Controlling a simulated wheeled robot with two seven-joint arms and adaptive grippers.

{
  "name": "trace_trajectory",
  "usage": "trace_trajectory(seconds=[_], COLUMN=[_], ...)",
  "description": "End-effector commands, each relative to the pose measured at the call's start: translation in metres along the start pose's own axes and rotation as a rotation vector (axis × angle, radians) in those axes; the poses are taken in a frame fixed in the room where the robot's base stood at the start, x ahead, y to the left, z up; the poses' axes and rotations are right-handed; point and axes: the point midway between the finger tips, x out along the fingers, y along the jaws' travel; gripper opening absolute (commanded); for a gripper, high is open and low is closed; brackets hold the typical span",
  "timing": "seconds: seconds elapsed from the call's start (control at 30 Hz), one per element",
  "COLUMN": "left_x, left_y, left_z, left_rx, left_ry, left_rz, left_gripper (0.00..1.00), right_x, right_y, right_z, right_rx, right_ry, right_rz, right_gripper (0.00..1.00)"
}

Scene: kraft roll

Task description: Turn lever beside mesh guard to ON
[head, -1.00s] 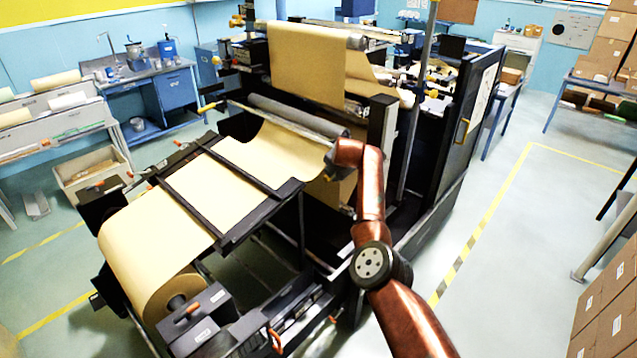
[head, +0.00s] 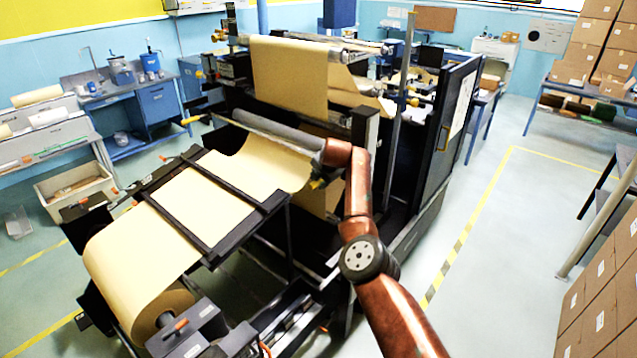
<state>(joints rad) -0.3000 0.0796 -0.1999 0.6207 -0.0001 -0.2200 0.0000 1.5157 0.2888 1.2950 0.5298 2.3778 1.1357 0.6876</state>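My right arm reaches up from the bottom right. Its wrist bends left at the machine's near side, beside the kraft paper web. My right gripper (head: 318,172) is small, dark and partly hidden there, and I cannot tell whether its fingers are open. A small yellow part (head: 318,184) shows at its end; I cannot tell whether it touches it. The black-framed machine (head: 364,130) carries yellow handles, one (head: 191,120) at its left. Orange handles, one (head: 181,325) among them, show at the front unwind stand. I cannot make out the mesh guard or its lever. My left gripper is not in view.
A kraft roll (head: 140,300) feeds paper over a black frame (head: 178,222) towards the machine. Stacked cartons (head: 600,305) stand at the lower right. Open floor (head: 480,285) with a yellow line lies right of the machine. A crate (head: 75,186) stands at the left.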

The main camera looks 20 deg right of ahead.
Motion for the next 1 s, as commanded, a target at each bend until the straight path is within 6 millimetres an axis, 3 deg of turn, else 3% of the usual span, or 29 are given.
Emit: trace_trajectory(seconds=[0.1, 0.57, 0.77, 1.0], left_x=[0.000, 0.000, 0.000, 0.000], left_y=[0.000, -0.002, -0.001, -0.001], left_z=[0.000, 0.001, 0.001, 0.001], left_rx=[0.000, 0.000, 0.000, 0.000], left_ry=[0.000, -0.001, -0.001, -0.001], left_rz=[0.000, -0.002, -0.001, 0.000], left_gripper=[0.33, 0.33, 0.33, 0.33], right_x=[0.002, -0.003, -0.021, -0.059], right_y=[-0.001, 0.000, 0.000, 0.000], right_z=[-0.003, -0.006, -0.006, -0.004], right_rx=[-0.002, -0.004, -0.004, -0.003], right_ry=[0.004, 0.006, 0.007, 0.005], right_rz=[-0.003, -0.006, -0.005, -0.003], right_gripper=[0.34, 0.34, 0.34, 0.34])
